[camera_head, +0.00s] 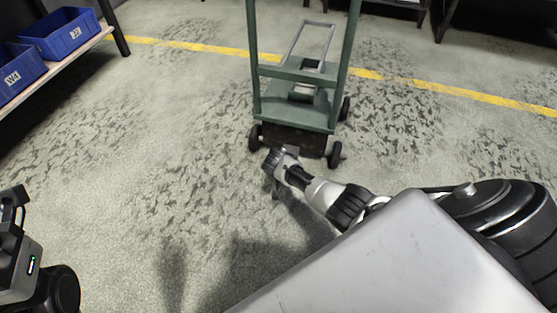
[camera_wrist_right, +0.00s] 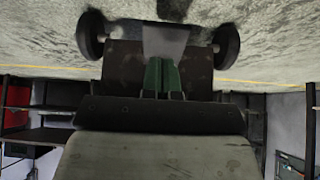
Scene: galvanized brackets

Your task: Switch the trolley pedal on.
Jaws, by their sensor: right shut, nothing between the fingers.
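The green trolley (camera_head: 292,75) stands upright ahead of me, with a dark brown panel (camera_head: 312,143) low between its near wheels. A small light grey plate, seemingly the pedal (camera_head: 290,150), shows at the panel's lower edge, partly behind my right gripper (camera_head: 270,160). In the upside-down right wrist view the pedal (camera_wrist_right: 165,42) is a grey plate between the wheels. My right gripper (camera_wrist_right: 162,64) is shut and empty, with its fingertips just in front of the panel and pedal; I cannot tell if they touch. My left gripper (camera_head: 14,205) is at the left edge, away from the trolley.
The trolley's wheels (camera_head: 334,154) flank the panel. A shelf (camera_head: 62,68) with blue bins (camera_head: 62,34) stands at upper left. A yellow line (camera_head: 460,91) crosses the floor behind the trolley. The floor (camera_head: 150,150) left of the trolley is clear.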

